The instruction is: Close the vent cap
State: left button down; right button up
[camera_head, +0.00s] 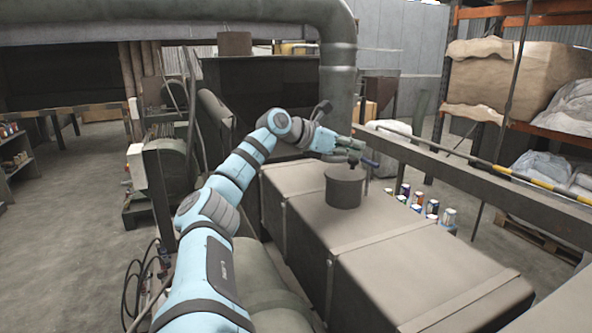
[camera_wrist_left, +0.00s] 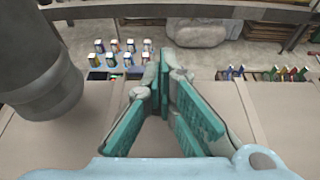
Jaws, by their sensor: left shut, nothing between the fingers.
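The vent (camera_head: 343,188) is a short dark grey cylinder standing upright on top of a long beige box-shaped duct. A small dark knob shows at its top. A dark cylindrical shape (camera_wrist_left: 38,75), likely the same vent, fills the upper left of the left wrist view. My left gripper (camera_head: 362,152) is above and just behind the vent's top; whether it touches is unclear. In the left wrist view its teal-padded fingers (camera_wrist_left: 164,70) meet at the tips with nothing between them. The cap's exact position is hard to make out behind the gripper. My right gripper is out of view.
The beige duct (camera_head: 420,262) runs toward the front right. Several small cans (camera_head: 432,208) stand along its right side, beside a dark rail. A large grey pipe (camera_head: 338,70) rises behind. Shelving with wrapped goods (camera_head: 505,80) is at the right.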

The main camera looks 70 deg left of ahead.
pick_arm(q)
jog(key=shift+w+d, duration=0.1)
dwell(0.3)
jog(key=shift+r, duration=0.2)
notch_tip(320, 180, up, 7)
jog(key=p, duration=0.7)
notch_tip(320, 180, up, 7)
jog(key=b, duration=0.2)
send_over(351, 159)
jog(key=shift+s+d+f, duration=0.1)
jog(key=shift+s+d, duration=0.1)
jog(key=shift+d, duration=0.2)
